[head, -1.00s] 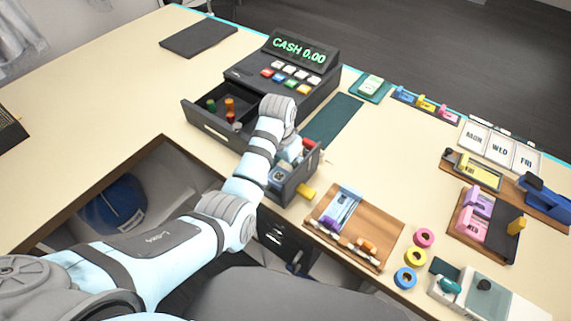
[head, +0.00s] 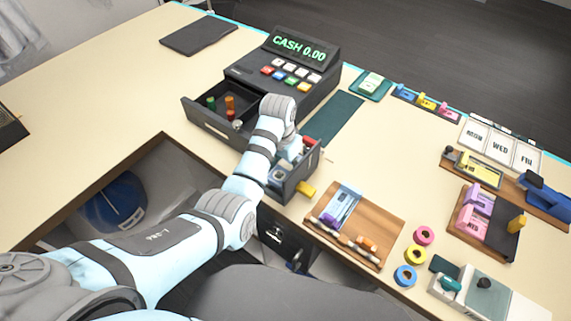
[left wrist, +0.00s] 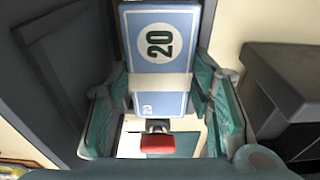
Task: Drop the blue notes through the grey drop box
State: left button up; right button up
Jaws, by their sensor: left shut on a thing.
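The blue notes (left wrist: 160,45), a banded bundle marked 20, stand between the two teal fingers of my left gripper (left wrist: 162,115) in the left wrist view. The gripper is shut on them. In the head view my left gripper (head: 292,152) is over the right part of the open cash drawer (head: 215,126), partly hidden by its own wrist. My right gripper is not in view. I cannot tell for certain which thing is the grey drop box; a dark grey unit (head: 281,236) with a white mark is below the counter edge.
The cash register (head: 283,68) stands behind the drawer. A wooden tray (head: 380,222) with a bluish bundle is to the right, beside several coloured rings (head: 415,256). A pale box with a dark knob (head: 484,284) is at lower right.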

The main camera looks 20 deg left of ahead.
pick_arm(q)
jog(key=o, duration=1.1)
jog(key=shift+o, duration=0.6)
jog(key=shift+w+a+f, duration=0.1)
jog(key=shift+a, duration=0.1)
jog(key=shift+d, duration=0.15)
jog(key=shift+c, duration=0.8)
jog(key=shift+o, duration=0.6)
